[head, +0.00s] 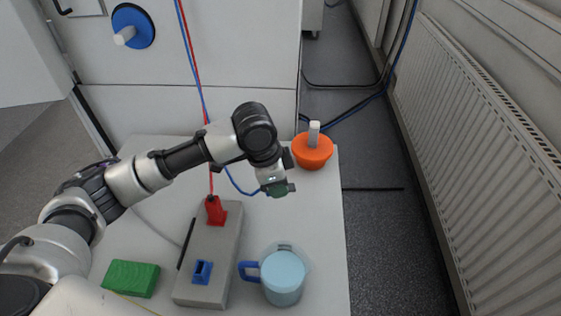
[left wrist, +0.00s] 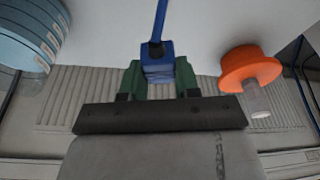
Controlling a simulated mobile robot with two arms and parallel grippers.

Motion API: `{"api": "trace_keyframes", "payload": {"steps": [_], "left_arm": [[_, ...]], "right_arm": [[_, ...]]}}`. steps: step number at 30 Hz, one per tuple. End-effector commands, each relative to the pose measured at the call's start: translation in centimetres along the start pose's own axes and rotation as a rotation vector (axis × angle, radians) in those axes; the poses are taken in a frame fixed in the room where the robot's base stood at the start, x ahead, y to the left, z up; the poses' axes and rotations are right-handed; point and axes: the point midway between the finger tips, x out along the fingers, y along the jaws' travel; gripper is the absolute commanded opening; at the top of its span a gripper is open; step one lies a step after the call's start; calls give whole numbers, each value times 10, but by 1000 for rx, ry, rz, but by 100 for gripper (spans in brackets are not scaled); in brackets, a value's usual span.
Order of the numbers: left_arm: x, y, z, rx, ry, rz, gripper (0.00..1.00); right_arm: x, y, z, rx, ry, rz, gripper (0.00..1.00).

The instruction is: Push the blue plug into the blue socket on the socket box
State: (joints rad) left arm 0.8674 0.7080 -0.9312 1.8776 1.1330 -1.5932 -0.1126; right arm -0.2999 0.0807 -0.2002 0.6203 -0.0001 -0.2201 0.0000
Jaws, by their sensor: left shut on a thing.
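The grey socket box (head: 216,260) lies on the white table. Its blue socket (head: 202,271) is at the near end and looks empty. A red plug (head: 214,210) sits at the box's far end, with a red cable running up. My left gripper (head: 279,189) is above the table, right of and beyond the box. In the left wrist view, its green fingers are shut on the blue plug (left wrist: 159,64), whose blue cable (left wrist: 160,20) leads away. In the head view the plug is hidden by the gripper. My right gripper is not in view.
An orange object with a white handle (head: 312,153) stands just right of my left gripper. A light blue jug with a blue handle (head: 283,277) stands right of the box. A green block (head: 131,278) lies left of it. A radiator (head: 490,130) is far right.

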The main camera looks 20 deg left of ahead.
Motion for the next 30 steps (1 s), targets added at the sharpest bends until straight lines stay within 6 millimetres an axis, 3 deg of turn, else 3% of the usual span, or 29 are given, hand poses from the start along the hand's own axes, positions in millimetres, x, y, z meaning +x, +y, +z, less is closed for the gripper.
{"api": "trace_keyframes", "payload": {"steps": [1,17,23,30], "left_arm": [[-8,6,2,-54,-36,-13,7],[-18,51,40,-877,-417,-19,7],[-29,67,58,-1291,-545,90,7],[-48,88,87,-1872,-629,381,7]], "right_arm": [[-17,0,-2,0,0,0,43],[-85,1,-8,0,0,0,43],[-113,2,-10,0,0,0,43],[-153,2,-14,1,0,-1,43]]}}
